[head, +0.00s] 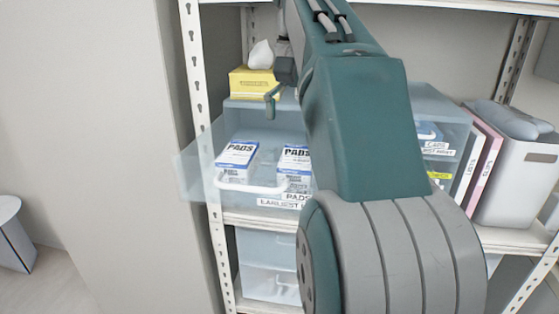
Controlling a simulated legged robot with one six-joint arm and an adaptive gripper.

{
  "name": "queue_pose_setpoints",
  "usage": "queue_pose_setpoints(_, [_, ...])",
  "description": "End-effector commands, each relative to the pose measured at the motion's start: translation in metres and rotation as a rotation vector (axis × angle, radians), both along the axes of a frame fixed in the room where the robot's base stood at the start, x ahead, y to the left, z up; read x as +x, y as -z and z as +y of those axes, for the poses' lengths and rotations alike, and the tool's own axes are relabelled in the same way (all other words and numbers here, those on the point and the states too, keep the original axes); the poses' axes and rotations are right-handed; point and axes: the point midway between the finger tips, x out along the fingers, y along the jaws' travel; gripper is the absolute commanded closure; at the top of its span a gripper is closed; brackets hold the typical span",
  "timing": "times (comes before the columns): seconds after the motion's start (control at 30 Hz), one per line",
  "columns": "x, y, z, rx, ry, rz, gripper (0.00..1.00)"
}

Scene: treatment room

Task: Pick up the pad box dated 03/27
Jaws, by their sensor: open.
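Two white-and-blue boxes marked PADS stand in a translucent pull-out bin on the shelf. The left pad box (237,160) shows nearly whole behind the bin's front. The right pad box (294,160) is partly covered by my arm. Their dates are too small to read, so I cannot tell which is 03/27. The pads bin (190,173) has a front label, partly hidden, reading PADS and EARLIEST. My gripper (275,92) is open, above and behind the boxes, near the yellow tissue box; one finger shows clearly and the rest is hidden by my arm.
Another translucent bin, labelled CAPS (437,147), is at the right, beside binders (482,155) and a grey container (515,180). A shelf post (194,60) stands at the left. More bins (265,250) sit below.

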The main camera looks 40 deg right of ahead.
Motion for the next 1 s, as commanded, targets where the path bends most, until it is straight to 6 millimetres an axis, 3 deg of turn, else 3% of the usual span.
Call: queue_pose_setpoints(1.0, [0.007,0.107,-0.006,0.0,0.0,0.0,0.0])
